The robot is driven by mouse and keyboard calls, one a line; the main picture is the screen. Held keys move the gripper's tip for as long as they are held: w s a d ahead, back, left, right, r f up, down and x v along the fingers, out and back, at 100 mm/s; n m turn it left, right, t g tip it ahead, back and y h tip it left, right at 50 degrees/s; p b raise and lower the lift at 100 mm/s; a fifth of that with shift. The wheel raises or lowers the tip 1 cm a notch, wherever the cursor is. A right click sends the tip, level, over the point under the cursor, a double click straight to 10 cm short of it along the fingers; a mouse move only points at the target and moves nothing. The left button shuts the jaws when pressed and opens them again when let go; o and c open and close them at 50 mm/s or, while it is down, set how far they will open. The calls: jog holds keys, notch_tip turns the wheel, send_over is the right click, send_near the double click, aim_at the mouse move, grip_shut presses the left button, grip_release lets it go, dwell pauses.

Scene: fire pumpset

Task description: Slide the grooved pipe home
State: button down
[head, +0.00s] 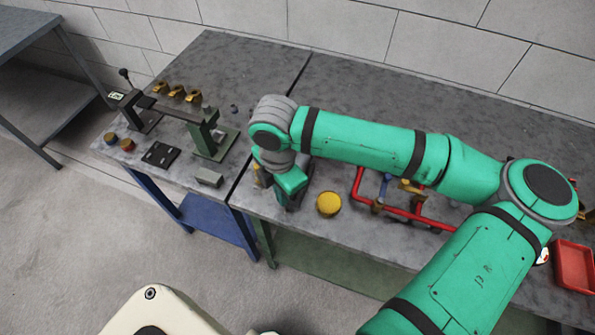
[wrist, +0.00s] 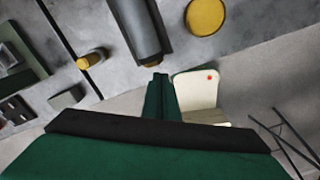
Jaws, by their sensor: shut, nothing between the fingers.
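A dark grey cylinder (wrist: 138,28), which looks like a pipe, lies on the bench at the top of the wrist view. I cannot make out a groove on it. In the head view it is mostly hidden by my arm. My gripper (wrist: 160,80) is shut and empty, its fingertips just by the near end of the cylinder; I cannot tell whether they touch. In the head view my gripper (head: 291,198) is low over the front edge of the bench. Red pipework (head: 400,212) lies on the bench to its right, partly behind my arm.
A yellow round piece (head: 329,204) sits right of my gripper. A small brass-coloured piece (wrist: 91,59) stands left of the cylinder. A green-framed fixture (head: 211,139), a grey block (head: 209,177) and a black plate (head: 161,154) are on the left bench. A red tray (head: 574,267) is far right.

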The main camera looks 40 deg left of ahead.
jog(key=shift+f, duration=1.3)
jog(key=shift+w+a, duration=0.2)
jog(key=shift+w, duration=0.5)
jog(key=shift+w+a, duration=0.15)
jog(key=shift+w, duration=0.5)
dwell(0.4)
jog(key=shift+s, duration=0.3)
dwell(0.6)
jog(key=shift+w+d, duration=0.15)
jog(key=shift+d, duration=0.5)
jog(key=shift+w+d, duration=0.1)
jog(key=shift+w, duration=0.15)
dwell(0.5)
jog(key=shift+s, duration=0.15)
jog(key=shift+s+d, duration=0.15)
jog(key=shift+s, duration=0.4)
notch_tip(320, 180, up, 7)
dwell(0.7)
dwell(0.5)
